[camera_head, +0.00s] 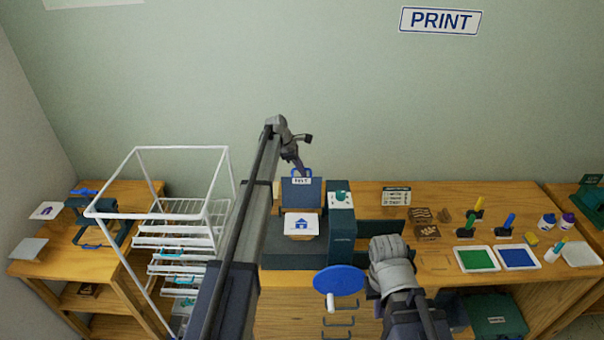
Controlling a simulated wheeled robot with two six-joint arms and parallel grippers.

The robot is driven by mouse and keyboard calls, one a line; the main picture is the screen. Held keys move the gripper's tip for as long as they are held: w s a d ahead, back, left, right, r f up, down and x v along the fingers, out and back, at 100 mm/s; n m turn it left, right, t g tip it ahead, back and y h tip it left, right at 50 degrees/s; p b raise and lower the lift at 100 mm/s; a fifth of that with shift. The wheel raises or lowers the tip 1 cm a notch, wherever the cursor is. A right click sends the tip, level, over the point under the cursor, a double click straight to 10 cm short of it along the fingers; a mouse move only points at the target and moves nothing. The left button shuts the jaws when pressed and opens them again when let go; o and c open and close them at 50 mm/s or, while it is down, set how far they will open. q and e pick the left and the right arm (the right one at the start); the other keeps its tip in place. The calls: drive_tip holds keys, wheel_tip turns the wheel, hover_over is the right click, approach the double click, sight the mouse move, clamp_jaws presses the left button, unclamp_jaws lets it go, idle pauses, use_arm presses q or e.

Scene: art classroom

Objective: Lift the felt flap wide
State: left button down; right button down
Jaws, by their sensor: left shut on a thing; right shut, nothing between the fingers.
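The felt flap (301,195) is a dark blue panel with a white FELT label (301,181) near its top edge. It stands raised at the back of the dark press bed (295,255). A blue tab (307,173) shows at its top. My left gripper (298,168) reaches down from above and is shut on this tab, which partly hides behind it. A white card with a blue house (301,225) lies in front of the flap. My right gripper (388,250) is shut and empty, right of the press; its fingertips are hard to make out.
A blue wheel with a white knob (340,280) is at the press front, close to my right arm. A white wire rack (165,228) stands left of my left arm. Ink trays (477,259), rollers (505,225) and bottles (546,222) fill the right of the table.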

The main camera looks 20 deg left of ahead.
use_arm(q)
drive_tip(key=shift+w+a, duration=0.15)
drive_tip(key=shift+w, duration=0.35)
drive_tip(key=shift+f, duration=0.1)
drive_tip(key=c, duration=0.9)
unclamp_jaws()
drive_tip(key=shift+s, duration=0.1)
drive_tip(key=p+v, duration=0.6)
drive_tip(key=v, duration=0.1)
drive_tip(key=shift+s+a+r+p, duration=0.1)
drive_tip(key=shift+r+p, duration=0.45)
drive_tip(key=shift+p, duration=0.15)
